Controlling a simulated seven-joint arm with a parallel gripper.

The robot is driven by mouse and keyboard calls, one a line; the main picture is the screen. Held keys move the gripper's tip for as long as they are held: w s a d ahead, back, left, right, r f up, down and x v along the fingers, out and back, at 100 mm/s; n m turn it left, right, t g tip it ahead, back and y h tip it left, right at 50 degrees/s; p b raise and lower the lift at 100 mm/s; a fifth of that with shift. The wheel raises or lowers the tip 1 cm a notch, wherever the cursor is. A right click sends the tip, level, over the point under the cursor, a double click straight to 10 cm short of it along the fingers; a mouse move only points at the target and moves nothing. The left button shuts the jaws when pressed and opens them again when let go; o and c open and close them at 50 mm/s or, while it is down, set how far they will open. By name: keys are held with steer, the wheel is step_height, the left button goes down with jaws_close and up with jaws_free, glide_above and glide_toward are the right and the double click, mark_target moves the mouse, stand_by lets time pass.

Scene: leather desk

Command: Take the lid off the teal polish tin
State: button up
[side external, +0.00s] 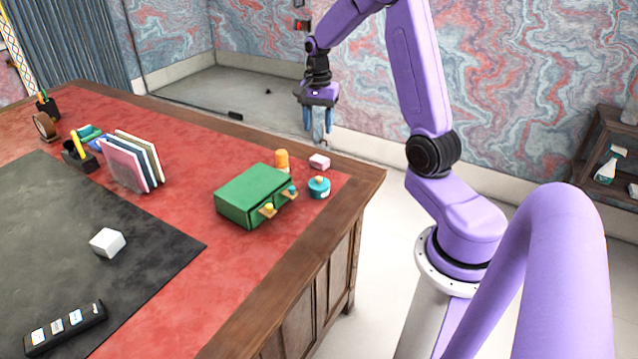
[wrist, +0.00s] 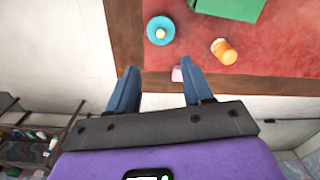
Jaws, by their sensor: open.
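The teal polish tin (side external: 319,188) stands on the red desk top near its right corner, with its lid on and a small pale knob on top. In the wrist view the tin (wrist: 161,30) shows from above, ahead of the fingers. My gripper (side external: 318,140) is open and empty, pointing down, high up and apart from the tin. In the wrist view my gripper (wrist: 158,80) shows two blue fingers spread apart, with the desk edge below them.
A green drawer box (side external: 252,193) with small drawers pulled out stands left of the tin. Upright folders (side external: 135,160) and a white cube (side external: 107,242) are farther left.

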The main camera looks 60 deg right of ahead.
glide_above(319, 178)
step_height(319, 178, down, 12)
steer(key=shift+a+f, duration=0.1)
steer(key=shift+d+f, duration=0.2)
steer(key=shift+f, duration=2.45)
jaws_close()
